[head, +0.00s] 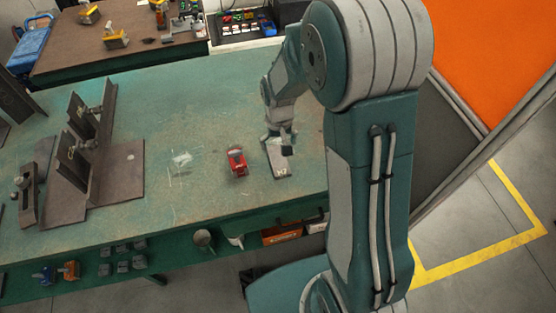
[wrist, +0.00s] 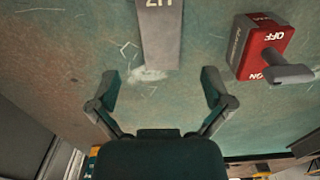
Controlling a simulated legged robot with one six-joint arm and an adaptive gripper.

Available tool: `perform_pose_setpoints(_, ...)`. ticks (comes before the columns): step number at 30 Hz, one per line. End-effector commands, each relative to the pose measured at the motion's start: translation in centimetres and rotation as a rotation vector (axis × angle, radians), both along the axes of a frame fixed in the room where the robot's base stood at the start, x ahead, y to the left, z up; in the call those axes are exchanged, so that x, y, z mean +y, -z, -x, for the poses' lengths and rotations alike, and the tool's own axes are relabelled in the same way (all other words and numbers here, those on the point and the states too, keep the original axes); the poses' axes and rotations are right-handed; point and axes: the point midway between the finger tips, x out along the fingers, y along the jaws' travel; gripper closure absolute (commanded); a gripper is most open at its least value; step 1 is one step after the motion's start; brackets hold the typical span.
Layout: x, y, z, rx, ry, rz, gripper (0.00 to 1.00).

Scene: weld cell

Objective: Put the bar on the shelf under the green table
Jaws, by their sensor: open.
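A red switch (head: 236,160) stands just left of the bar. Steel angle fixtures (head: 92,150) occupy the table's left side. The shelf holds small grey blocks (head: 123,264), a cup (head: 203,238) and an orange box (head: 282,233). A brown table (head: 75,60) stands behind.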

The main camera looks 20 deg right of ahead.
Motion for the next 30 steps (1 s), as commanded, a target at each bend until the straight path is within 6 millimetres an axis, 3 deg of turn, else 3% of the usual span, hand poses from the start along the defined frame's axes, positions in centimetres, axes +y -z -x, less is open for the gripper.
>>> perform_pose_setpoints(8,0.0,2.8,0.0,0.001,0.0,0.0,0.0)
perform_pose_setpoints(15,0.2,6.4,0.0,0.002,0.0,0.0,0.0)
perform_pose_setpoints(25,0.2,7.2,0.0,-0.001,0.0,0.0,0.0)
perform_pose_setpoints(26,0.1,7.2,-0.1,-0.001,0.0,0.0,0.09)
perform_pose_setpoints(30,0.1,7.2,-0.1,-0.001,0.0,0.0,0.71)
